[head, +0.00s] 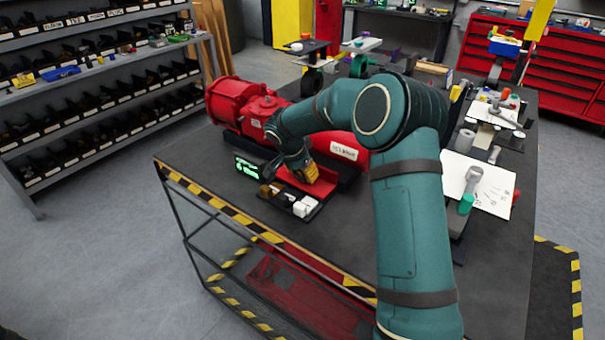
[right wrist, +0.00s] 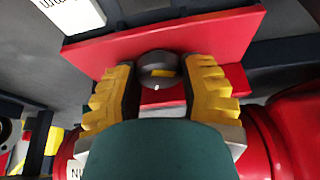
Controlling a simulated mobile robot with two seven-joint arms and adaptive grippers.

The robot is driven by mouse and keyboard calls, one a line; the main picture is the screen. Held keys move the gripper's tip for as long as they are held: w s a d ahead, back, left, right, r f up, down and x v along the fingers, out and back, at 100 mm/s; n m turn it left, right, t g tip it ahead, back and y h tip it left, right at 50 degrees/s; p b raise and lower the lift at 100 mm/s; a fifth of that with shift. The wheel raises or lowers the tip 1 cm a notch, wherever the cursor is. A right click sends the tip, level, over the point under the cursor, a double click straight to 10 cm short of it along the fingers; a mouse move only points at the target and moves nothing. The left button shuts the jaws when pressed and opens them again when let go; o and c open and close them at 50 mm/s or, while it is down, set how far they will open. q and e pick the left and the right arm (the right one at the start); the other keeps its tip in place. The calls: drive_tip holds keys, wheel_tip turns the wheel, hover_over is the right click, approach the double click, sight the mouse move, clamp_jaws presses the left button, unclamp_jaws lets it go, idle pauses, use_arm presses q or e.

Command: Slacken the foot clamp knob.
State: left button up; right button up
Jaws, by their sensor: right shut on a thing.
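The foot clamp knob (right wrist: 157,72) is a dark round knob with a yellow mark, standing against a red plate in the right wrist view. The yellow fingers of my right gripper (right wrist: 160,82) are shut on it, one on each side. In the head view my right gripper (head: 308,173) reaches down to the red foot plate (head: 318,187) in front of the red valve actuator (head: 245,108). There the knob is hidden by the gripper. My left gripper is not in view.
A small display with green digits (head: 249,168) stands left of the gripper. White and brown blocks sit on a dark tray (head: 316,212) in front of it. Papers (head: 480,183) and tools lie on the right of the table. The table's front left is clear.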

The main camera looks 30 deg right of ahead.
drive_tip(key=shift+s+f+n+t+b, duration=0.1)
drive_tip(key=shift+f+n+t+b, duration=0.15)
drive_tip(key=shift+n+b, duration=0.55)
drive_tip(key=shift+r+n+t+y, duration=0.15)
drive_tip(key=shift+n+t+y, duration=0.25)
drive_tip(key=shift+n, duration=0.7)
drive_tip(key=o, duration=1.2)
drive_tip(key=shift+o, duration=0.2)
drive_tip(key=shift+s+a+r, duration=0.1)
drive_tip(key=shift+a+r, duration=0.1)
drive_tip(key=shift+r, duration=0.4)
drive_tip(key=v, duration=1)
drive_tip(key=shift+a+r, duration=0.15)
drive_tip(key=shift+r, duration=0.25)
